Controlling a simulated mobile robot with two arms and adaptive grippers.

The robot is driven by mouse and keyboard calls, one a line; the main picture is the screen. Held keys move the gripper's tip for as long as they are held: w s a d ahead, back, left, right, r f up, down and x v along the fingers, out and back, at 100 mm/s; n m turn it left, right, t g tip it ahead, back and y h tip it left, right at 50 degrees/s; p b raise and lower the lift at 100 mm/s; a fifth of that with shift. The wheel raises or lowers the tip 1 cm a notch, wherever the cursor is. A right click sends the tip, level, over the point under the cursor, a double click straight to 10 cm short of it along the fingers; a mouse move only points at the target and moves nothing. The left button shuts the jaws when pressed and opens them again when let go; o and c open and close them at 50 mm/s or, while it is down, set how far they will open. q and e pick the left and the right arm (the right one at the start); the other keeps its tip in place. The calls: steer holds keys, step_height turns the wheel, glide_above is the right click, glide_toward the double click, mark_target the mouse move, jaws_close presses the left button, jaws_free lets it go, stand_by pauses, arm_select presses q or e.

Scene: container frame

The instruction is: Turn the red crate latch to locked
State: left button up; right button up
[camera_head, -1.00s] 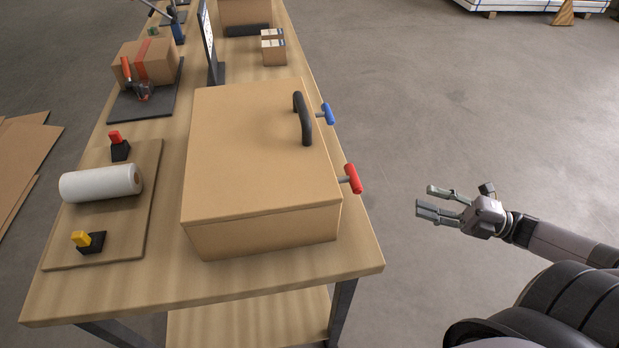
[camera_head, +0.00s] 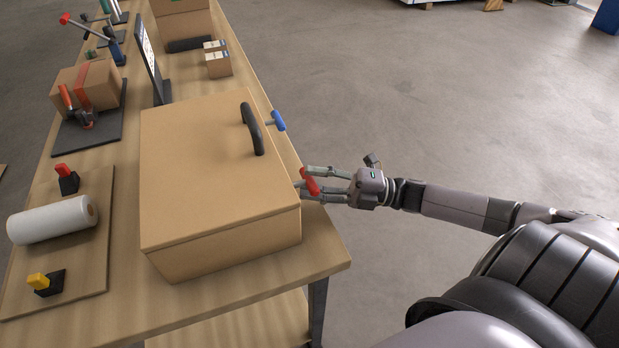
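The tan crate (camera_head: 205,180) stands on the wooden table, with a black handle on its lid. The red latch (camera_head: 310,181) sticks out from the crate's right side near the front. It is tilted, its upper end leaning to the left. My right gripper (camera_head: 308,184) is at the red latch, one finger on its far side and one on its near side. The fingers look apart; whether they touch the latch I cannot tell. The blue latch (camera_head: 277,121) sits farther back on the same side. My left gripper is not in view.
The table edge (camera_head: 335,255) runs just below my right gripper. Small boxes (camera_head: 217,60) stand behind the crate. A board with a white roll (camera_head: 52,220) lies to the left. The floor to the right is clear.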

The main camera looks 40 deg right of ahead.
steer(key=shift+w+a+r, duration=0.15)
steer(key=shift+w+a, duration=0.25)
steer(key=shift+a, duration=0.1)
steer(key=shift+c, duration=0.5)
jaws_close()
